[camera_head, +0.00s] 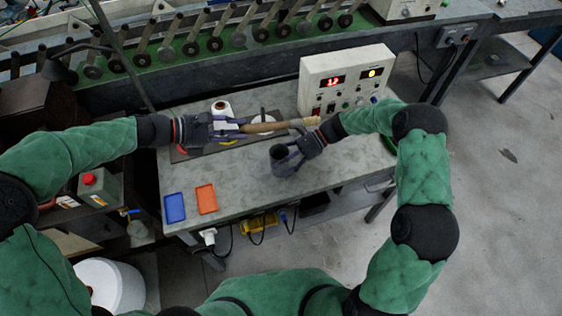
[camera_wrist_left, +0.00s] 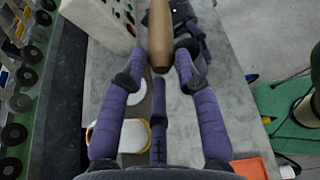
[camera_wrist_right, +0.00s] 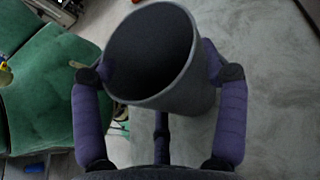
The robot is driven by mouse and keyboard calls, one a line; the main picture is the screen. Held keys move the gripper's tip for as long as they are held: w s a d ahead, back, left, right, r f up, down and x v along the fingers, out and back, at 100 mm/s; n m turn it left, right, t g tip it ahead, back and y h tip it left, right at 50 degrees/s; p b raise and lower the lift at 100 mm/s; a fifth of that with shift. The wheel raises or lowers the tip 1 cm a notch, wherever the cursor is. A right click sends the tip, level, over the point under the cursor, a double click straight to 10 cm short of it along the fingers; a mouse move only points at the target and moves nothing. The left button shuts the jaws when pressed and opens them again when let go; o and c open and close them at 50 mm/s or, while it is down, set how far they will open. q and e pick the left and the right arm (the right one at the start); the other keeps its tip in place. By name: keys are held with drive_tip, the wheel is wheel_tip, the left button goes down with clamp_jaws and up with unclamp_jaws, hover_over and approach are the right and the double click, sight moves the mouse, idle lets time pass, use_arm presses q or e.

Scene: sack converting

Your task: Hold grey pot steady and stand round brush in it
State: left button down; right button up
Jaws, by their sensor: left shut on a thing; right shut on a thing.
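The round brush, with its wooden handle (camera_head: 265,127), is in my left gripper (camera_head: 232,124). It lies about level above the bench and points right, its far end behind the pot. In the left wrist view the tan handle (camera_wrist_left: 160,35) sits between the fingers; its bristles are not clearly seen there. The grey pot (camera_head: 279,158) stands at the middle of the bench, with my right gripper (camera_head: 297,155) shut on it from the right. In the right wrist view the pot (camera_wrist_right: 185,95) is between both fingers, its mouth open and the dark inside looking empty.
A control box (camera_head: 345,80) with red displays stands at the back right of the bench (camera_head: 245,180). A white roll (camera_head: 222,108) is behind my left gripper. An orange tray (camera_head: 206,198) and a blue tray (camera_head: 174,207) lie front left. The bench is clear around the pot.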

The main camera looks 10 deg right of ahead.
use_arm(q)
wheel_tip(320, 180, down, 7)
drive_tip(key=shift+r, duration=0.2)
drive_tip(key=c, duration=0.8)
unclamp_jaws()
drive_tip(key=shift+r, duration=0.1)
drive_tip(key=shift+v, duration=4)
drive_tip(key=shift+s, duration=0.1)
